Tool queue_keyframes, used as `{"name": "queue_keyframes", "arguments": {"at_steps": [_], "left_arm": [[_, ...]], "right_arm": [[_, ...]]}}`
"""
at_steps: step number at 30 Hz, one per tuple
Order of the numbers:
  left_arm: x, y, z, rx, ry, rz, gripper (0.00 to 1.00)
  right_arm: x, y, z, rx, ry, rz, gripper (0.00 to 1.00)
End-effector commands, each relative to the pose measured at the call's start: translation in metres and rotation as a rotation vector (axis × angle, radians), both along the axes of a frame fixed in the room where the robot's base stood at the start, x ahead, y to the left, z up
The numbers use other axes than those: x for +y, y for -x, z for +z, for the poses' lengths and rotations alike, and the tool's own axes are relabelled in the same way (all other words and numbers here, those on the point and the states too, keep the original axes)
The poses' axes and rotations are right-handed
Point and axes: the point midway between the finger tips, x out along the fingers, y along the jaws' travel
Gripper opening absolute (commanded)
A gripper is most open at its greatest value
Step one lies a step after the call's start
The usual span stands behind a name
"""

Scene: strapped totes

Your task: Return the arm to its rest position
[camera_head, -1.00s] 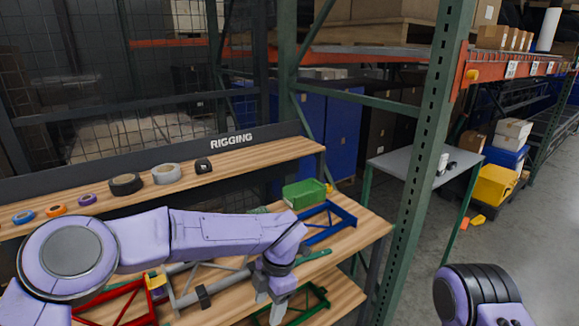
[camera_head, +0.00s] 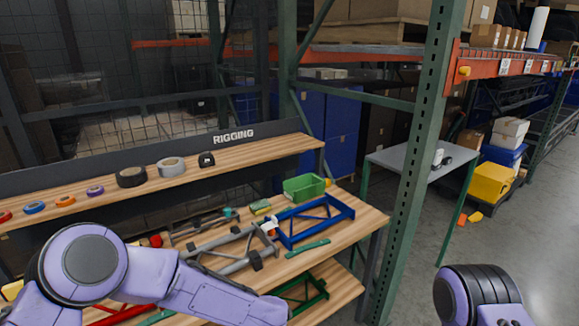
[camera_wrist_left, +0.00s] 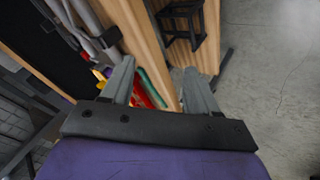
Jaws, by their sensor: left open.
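My left arm (camera_head: 190,285), purple, reaches in from the lower left of the head view, in front of the wooden workbench. Its gripper is hidden below the picture edge there. In the left wrist view my left gripper (camera_wrist_left: 160,85) is open, its two grey fingers apart with nothing held between them. Past the fingers are the bench edge, red and green parts and the grey floor. My right arm (camera_head: 480,298) shows only as a purple and black part at the lower right; its gripper is out of view.
The bench (camera_head: 345,236) carries a blue frame (camera_head: 318,212), a grey frame (camera_head: 222,237), a green bin (camera_head: 304,187) and a green strip (camera_head: 307,248). Tape rolls line the upper shelf (camera_head: 250,150). A green rack post (camera_head: 425,150) stands right of the bench.

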Motion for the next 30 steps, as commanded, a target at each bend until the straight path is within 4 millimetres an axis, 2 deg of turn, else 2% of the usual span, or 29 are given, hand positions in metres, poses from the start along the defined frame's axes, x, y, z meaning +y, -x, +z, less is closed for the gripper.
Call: {"name": "queue_keyframes", "arguments": {"at_steps": [1,5,6,8,9,11,12,15,18,22,30], "left_arm": [[0.012,0.012,-0.027,0.005,-0.052,-0.09,0.6],[0.046,0.058,-0.091,0.058,-0.161,-0.386,0.6],[0.056,0.079,-0.112,0.094,-0.18,-0.481,0.6],[0.071,0.114,-0.138,0.158,-0.197,-0.612,0.6],[0.081,0.139,-0.154,0.209,-0.201,-0.691,0.6],[0.096,0.177,-0.173,0.289,-0.197,-0.795,0.6],[0.107,0.202,-0.183,0.344,-0.193,-0.854,0.6],[0.131,0.258,-0.199,0.471,-0.182,-0.955,0.6],[0.154,0.294,-0.207,0.565,-0.186,-0.979,0.6],[0.166,0.309,-0.217,0.614,-0.194,-0.973,0.6],[0.166,0.311,-0.217,0.614,-0.192,-0.974,0.6]], "right_arm": [[0.0,0.0,-0.008,0.0,0.0,0.0,0.0],[0.0,0.0,-0.022,0.0,0.0,0.0,0.0],[0.0,0.0,-0.027,0.0,0.0,0.0,0.0],[0.0,0.0,-0.034,0.0,0.0,0.0,0.0],[0.0,0.0,-0.039,0.0,0.0,0.0,0.0],[0.0,0.0,-0.045,0.0,0.0,0.0,0.0],[0.0,0.0,-0.05,0.0,0.0,0.0,0.0],[0.0,0.0,-0.06,0.0,0.0,0.0,0.0],[0.0,0.0,-0.068,0.0,0.0,0.0,0.0],[0.0,0.0,-0.075,0.0,0.0,0.0,0.0],[0.0,0.0,-0.075,0.0,0.0,0.0,0.0]]}}
